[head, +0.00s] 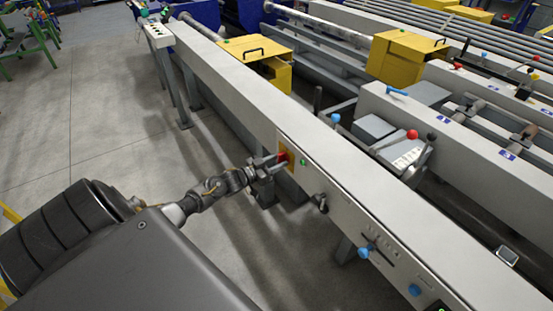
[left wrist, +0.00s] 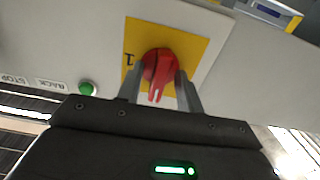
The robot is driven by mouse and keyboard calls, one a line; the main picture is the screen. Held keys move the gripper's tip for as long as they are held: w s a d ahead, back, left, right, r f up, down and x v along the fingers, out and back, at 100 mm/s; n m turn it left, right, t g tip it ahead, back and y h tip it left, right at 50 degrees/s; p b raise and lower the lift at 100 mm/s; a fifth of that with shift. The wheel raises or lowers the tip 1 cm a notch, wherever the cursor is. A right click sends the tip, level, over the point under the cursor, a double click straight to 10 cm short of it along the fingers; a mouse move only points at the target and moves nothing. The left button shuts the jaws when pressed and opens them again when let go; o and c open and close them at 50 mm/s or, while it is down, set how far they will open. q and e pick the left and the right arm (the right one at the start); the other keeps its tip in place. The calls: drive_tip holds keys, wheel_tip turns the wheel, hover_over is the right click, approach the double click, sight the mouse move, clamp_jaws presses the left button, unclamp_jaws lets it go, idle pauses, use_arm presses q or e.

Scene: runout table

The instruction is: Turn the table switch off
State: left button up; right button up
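The table switch is a red rotary knob (left wrist: 160,67) on a yellow plate (left wrist: 191,45). In the head view the red switch (head: 283,156) sits on the side face of the long grey table beam. My left gripper (head: 274,165) reaches it from the left. In the left wrist view the two fingers of my left gripper (left wrist: 160,80) lie close against both sides of the knob. A white mark on the knob points down in that view, and a black "1" is on the plate at its left. The fingers hide part of the plate. My right gripper is not in view.
A green button (left wrist: 86,88) is beside the switch. A black handle (head: 320,202) and blue knobs (head: 363,253) project from the same beam face farther right. Yellow boxes (head: 262,52) stand behind the beam. The floor (head: 90,110) at the left is open.

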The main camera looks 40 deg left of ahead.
use_arm(q)
drive_tip(key=v, duration=1)
drive_tip(key=shift+s, duration=0.35)
drive_tip(key=shift+a, duration=0.1)
